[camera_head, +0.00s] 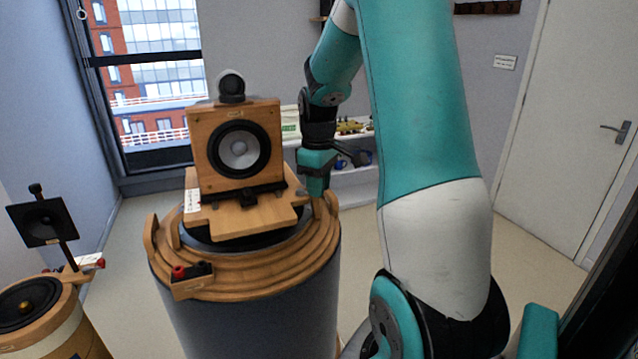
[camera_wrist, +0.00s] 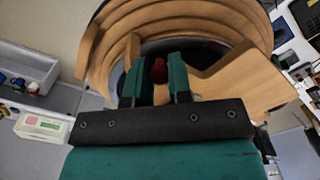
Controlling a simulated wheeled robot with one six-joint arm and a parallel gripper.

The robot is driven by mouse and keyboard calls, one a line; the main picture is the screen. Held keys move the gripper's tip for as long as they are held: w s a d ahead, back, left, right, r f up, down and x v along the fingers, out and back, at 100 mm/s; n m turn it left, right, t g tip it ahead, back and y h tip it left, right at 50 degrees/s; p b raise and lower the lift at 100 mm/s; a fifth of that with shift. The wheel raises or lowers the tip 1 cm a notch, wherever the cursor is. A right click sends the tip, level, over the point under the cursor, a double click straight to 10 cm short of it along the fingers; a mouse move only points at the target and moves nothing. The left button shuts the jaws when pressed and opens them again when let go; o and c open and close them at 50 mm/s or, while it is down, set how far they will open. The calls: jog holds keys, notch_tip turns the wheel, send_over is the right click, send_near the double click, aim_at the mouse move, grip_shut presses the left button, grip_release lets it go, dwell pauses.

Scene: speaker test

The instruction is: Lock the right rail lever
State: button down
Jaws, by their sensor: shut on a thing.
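My gripper (camera_head: 316,186) points down at the right rim of the pedestal, beside the plate. In the wrist view my gripper (camera_wrist: 158,78) has its two green fingers either side of a small red piece (camera_wrist: 158,69), seemingly the right rail lever, and is shut on it. In the head view the fingers hide this piece. I cannot tell the lever's exact angle.
Red and black terminals (camera_head: 190,271) sit on the pedestal's front left. A second speaker stand (camera_head: 45,300) is at the lower left. A shelf with small items (camera_head: 350,160) stands behind my gripper. A white door (camera_head: 570,120) is at the right.

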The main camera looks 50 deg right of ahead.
jog(key=shift+w+a+r+m+p, duration=0.15)
jog(key=shift+a+m, duration=0.5)
jog(key=shift+m, duration=1.4)
jog(key=shift+s+a+f+m+p, duration=0.1)
jog(key=shift+a+m, duration=0.55)
jog(key=shift+m, duration=1.45)
jog(key=shift+w+a+r+m+p, duration=0.15)
jog(key=shift+a+m, duration=0.5)
jog(key=shift+m, duration=1.4)
jog(key=c, duration=1)
grip_release()
jog(key=shift+s+a+f, duration=0.1)
jog(key=shift+f, duration=0.05)
jog(key=shift+c, duration=0.2)
notch_tip(320, 180, up, 18)
jog(key=b, duration=0.2)
jog(key=shift+f, duration=0.25)
